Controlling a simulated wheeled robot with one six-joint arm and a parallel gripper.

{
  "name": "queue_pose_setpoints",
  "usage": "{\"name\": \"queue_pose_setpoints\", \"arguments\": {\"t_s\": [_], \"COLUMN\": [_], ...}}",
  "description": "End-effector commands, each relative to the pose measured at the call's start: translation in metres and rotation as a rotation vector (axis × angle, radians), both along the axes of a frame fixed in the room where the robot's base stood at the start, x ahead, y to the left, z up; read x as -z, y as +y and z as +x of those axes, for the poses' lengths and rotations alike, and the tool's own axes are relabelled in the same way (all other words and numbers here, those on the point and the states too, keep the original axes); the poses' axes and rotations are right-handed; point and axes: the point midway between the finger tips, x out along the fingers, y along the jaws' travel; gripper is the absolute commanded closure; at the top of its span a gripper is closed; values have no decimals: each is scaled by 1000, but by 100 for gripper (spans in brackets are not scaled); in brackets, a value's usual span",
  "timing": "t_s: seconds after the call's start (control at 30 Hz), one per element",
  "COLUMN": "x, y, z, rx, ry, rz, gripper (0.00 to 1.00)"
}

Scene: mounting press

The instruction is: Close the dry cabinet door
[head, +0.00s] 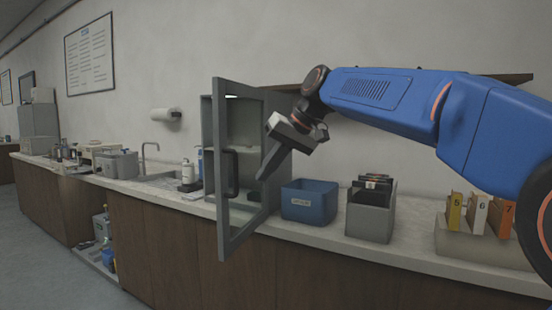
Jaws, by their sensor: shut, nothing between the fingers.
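The dry cabinet (206,125) stands on the counter against the wall, grey with shelves inside. Its framed door (221,170) is swung wide open toward the front, past the counter's edge. A dark handle (231,173) shows on the door. My gripper (262,177) is shut and empty, pointing down and left. Its fingertips appear close to the door's right side, in front of the cabinet's opening. I cannot tell whether they touch the door. The gripper and door hide part of the cabinet's inside.
A blue bin (309,203) stands right of the cabinet, then a grey bin with dark items (369,222) and numbered binders (478,213). A sink (162,180) and bottles (188,173) lie to the left on the counter (420,258).

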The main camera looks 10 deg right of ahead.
Motion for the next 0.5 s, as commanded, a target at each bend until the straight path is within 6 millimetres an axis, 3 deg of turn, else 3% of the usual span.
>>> {"name": "queue_pose_setpoints", "arguments": {"t_s": [0.03,0.2,0.5], "x": [7,4,4], "y": [5,27,42], "z": [2,-2,-4], "rx": [-2,-2,0], "ry": [1,0,0], "rz": [-1,0,0], "gripper": [100,100,100]}}
